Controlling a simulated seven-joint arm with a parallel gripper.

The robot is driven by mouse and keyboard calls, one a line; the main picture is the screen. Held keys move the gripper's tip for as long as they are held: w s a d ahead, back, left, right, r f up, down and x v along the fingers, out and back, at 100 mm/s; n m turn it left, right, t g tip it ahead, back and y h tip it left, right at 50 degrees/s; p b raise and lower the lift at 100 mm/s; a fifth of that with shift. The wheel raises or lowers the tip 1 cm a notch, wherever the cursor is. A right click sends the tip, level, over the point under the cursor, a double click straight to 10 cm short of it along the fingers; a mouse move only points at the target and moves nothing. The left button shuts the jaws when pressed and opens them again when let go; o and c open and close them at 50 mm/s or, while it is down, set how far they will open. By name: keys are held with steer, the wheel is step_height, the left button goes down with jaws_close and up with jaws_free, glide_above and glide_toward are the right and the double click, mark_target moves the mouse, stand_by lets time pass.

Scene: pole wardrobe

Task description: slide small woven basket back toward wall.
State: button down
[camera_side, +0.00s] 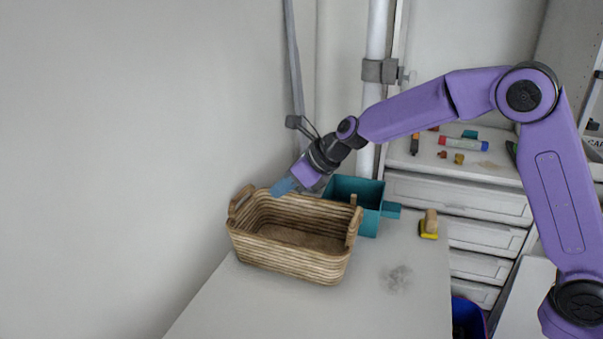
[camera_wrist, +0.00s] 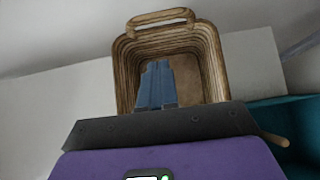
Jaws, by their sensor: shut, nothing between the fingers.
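The small woven basket (camera_side: 290,262) is tan, with two raised handles, and stands upright on the white surface beside the left wall. It looks empty. My gripper (camera_side: 281,187) is at the basket's back rim, tilted down to the left, with its blue fingers shut and nothing between them. In the wrist view the shut blue fingers (camera_wrist: 157,85) show in front of the basket's opening, and a handle of the basket (camera_wrist: 160,17) shows at the top. I cannot tell whether the fingers touch the basket.
A teal container (camera_side: 367,219) stands close behind the basket on the right. A small yellow and wooden brush (camera_side: 430,225) and a grey smudge (camera_side: 397,279) lie to the right. A white pole (camera_side: 375,60) rises behind. White drawers (camera_side: 460,197) stand at the back right. The front surface is clear.

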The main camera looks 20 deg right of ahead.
steer(key=s+d+r, duration=0.3)
steer(key=r, duration=0.6)
steer(key=s+a+f+n+g+h, duration=0.2)
steer(key=s+a+f+n+h, duration=0.25)
steer(key=n, duration=1.05)
steer(key=s+a+f+n+g+h, duration=0.25)
steer(key=s+f+n+h, duration=0.3)
steer(key=n, duration=0.95)
steer(key=s+a+r+n+t+h, duration=0.4)
steer(key=a+r+n+t+h, duration=0.1)
steer(key=n, duration=0.7)
steer(key=s+a+r+n+t+h, duration=0.4)
steer(key=s+a+r+n+t, duration=0.15)
steer(key=n, duration=0.65)
glide_toward(293, 248)
steer(key=x, duration=0.7)
